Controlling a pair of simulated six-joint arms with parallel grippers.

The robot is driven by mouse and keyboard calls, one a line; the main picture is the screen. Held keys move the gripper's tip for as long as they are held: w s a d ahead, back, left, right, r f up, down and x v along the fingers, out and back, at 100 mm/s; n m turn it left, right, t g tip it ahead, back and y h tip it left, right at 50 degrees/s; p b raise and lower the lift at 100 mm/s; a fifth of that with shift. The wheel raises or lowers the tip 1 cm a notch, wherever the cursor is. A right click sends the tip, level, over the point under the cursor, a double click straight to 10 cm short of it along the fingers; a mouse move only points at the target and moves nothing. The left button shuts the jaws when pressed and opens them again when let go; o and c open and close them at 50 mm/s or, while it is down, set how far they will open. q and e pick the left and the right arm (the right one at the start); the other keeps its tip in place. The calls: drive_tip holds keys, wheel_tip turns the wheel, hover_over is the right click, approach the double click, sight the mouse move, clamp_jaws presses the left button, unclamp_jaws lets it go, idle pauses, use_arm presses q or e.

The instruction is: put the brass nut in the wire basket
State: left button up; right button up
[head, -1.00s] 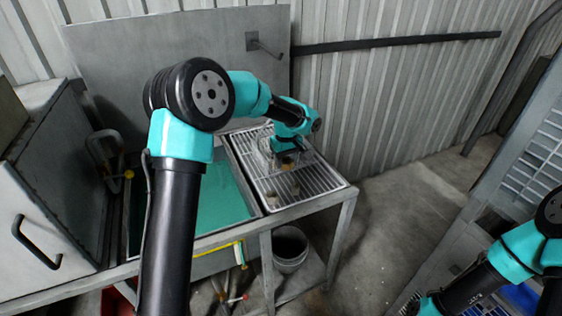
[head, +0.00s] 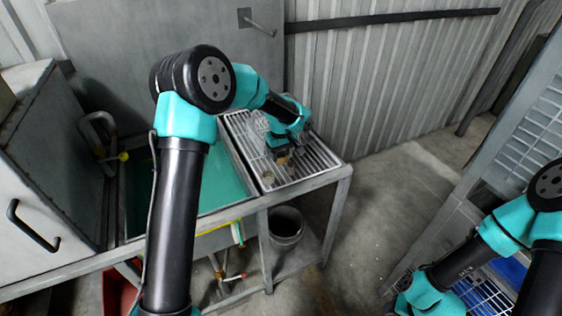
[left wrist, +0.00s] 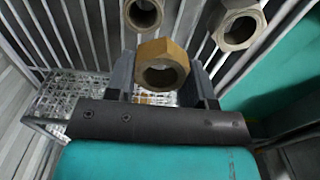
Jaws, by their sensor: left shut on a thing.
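My left gripper (head: 283,152) is low over the slatted rack, shut on the brass nut (left wrist: 162,66). In the left wrist view the nut is a brassy hexagonal ring between the two dark fingers (left wrist: 162,82). In the head view the gripper partly hides it. The wire basket (left wrist: 68,100), a silvery mesh container, is left of the gripper in the wrist view and partly behind it. In the head view the basket (head: 256,124) stands on the rack's far left part, beside the gripper. My right gripper is outside the views; only arm links show at the right.
Two duller nuts, one at the top middle (left wrist: 143,14) and one at the top right (left wrist: 238,28) of the wrist view, lie on the rack (head: 318,164). A teal basin (head: 222,186) adjoins the rack. A bucket (head: 287,228) stands below. A grey wall rises behind.

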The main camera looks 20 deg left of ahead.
sight(281, 167)
use_arm(q)
drive_tip(key=shift+f, duration=1.8)
drive_tip(key=o, duration=1.1)
drive_tip(key=shift+f, duration=0.15)
drive_tip(key=shift+c, duration=0.2)
wheel_tip(281, 167, up, 12)
drive_tip(key=shift+r, duration=0.2)
drive_tip(key=shift+c, duration=1.2)
